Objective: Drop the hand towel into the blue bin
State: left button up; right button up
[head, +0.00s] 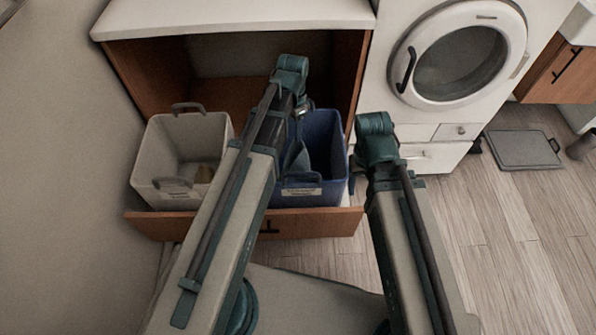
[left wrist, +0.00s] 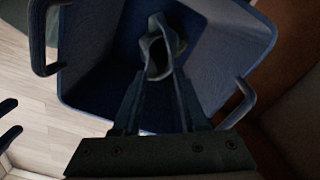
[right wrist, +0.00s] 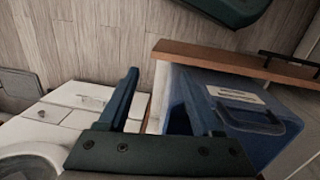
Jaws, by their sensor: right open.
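The blue bin (head: 324,150) stands in the pulled-out cabinet drawer, at the right side. It also fills much of the left wrist view (left wrist: 95,80), and part of it shows in the right wrist view (right wrist: 245,125). My left gripper (left wrist: 161,72) is over the blue bin's opening, its fingers closed in on the bunched grey-green hand towel (left wrist: 158,48). A grey-blue piece, seemingly the towel, shows inside the bin behind my arm in the head view (head: 296,158). My right gripper (right wrist: 160,75) is open and empty, right of the bin.
A grey-white bin (head: 160,150) with a tan item inside stands left of the blue bin. The wooden drawer front (head: 310,222) runs before both bins. A countertop (head: 230,14) overhangs them. A washing machine (head: 455,60) stands to the right. Floor at right is mostly clear.

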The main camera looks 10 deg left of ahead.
pick_arm(q)
jog(key=o, duration=0.9)
notch_tip(320, 180, up, 6)
jog(key=p, duration=0.5)
jog(key=shift+f, duration=0.25)
jog(key=shift+r+p, duration=0.1)
jog(key=shift+p, duration=0.25)
notch_tip(320, 180, up, 14)
jog(key=p, duration=1.3)
jog(key=shift+f+p, duration=0.2)
jog(key=shift+p, duration=0.1)
